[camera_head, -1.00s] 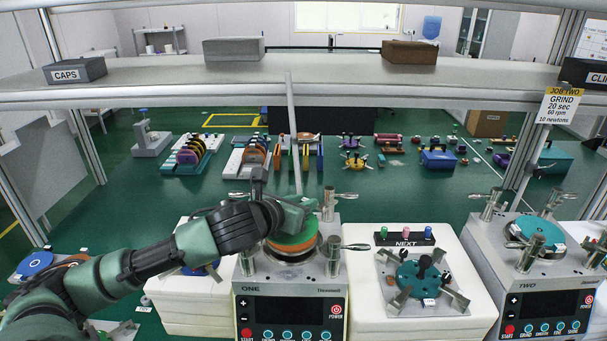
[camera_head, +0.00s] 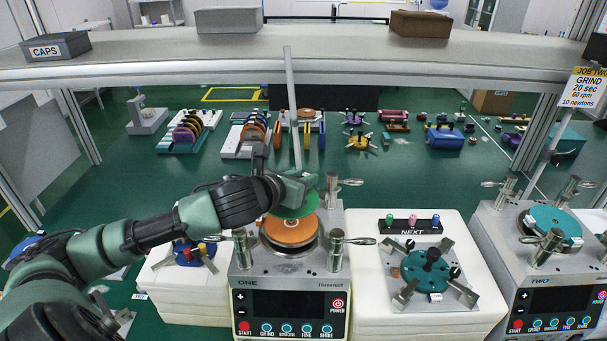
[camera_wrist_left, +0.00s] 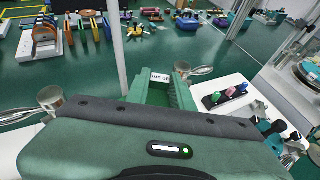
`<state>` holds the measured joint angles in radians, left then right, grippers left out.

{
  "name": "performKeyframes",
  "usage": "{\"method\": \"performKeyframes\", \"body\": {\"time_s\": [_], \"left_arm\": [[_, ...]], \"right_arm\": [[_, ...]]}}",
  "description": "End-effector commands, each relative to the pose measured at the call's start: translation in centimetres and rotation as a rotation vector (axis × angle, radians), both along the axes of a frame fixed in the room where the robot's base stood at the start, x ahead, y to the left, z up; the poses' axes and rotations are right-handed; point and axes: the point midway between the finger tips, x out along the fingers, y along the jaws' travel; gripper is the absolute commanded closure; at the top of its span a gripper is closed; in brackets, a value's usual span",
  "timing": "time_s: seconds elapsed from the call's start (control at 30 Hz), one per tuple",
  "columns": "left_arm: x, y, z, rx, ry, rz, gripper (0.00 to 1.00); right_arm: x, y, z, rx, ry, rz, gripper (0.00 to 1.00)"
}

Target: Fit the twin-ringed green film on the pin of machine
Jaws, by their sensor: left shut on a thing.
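Machine ONE (camera_head: 290,265) stands in the middle front, with an orange disc (camera_head: 285,236) on its round plate and a small pale spot at the disc's centre. My left gripper (camera_head: 298,190) is shut on the green film (camera_head: 304,206), a round green sheet held above and behind the orange disc, partly hidden by the gripper. I cannot make out rings on it. The pin is not clear. In the left wrist view my gripper body hides most of the film and machine. My right gripper is not in view.
Clamp posts with levers (camera_head: 337,245) stand around machine ONE's plate. A white block (camera_head: 375,310) with a teal fixture (camera_head: 425,268) is to the right, then machine TWO (camera_head: 545,285). The shelf (camera_head: 330,58) crosses above, with a thin upright rod (camera_head: 292,110) behind my gripper.

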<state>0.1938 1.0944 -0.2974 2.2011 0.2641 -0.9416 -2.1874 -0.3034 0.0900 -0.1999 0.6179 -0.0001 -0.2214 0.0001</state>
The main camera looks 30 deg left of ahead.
Motion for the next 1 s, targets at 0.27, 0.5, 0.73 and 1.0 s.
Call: {"method": "performKeyframes", "body": {"time_s": [0.27, 0.5, 0.73, 1.0], "left_arm": [[0.0, 0.0, -3.1, 0.002, 0.000, 0.000, 1.00], [0.0, 0.0, -4.4, 0.001, -0.001, 0.000, 1.00], [0.0, 0.0, -4.6, 0.001, -0.001, 0.000, 1.00], [0.0, 0.0, -4.6, 0.001, -0.001, 0.000, 1.00]], "right_arm": [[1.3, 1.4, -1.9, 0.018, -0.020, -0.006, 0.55], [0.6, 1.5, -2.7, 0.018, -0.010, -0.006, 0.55], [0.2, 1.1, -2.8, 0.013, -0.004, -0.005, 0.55], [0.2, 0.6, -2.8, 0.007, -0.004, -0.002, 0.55]]}}
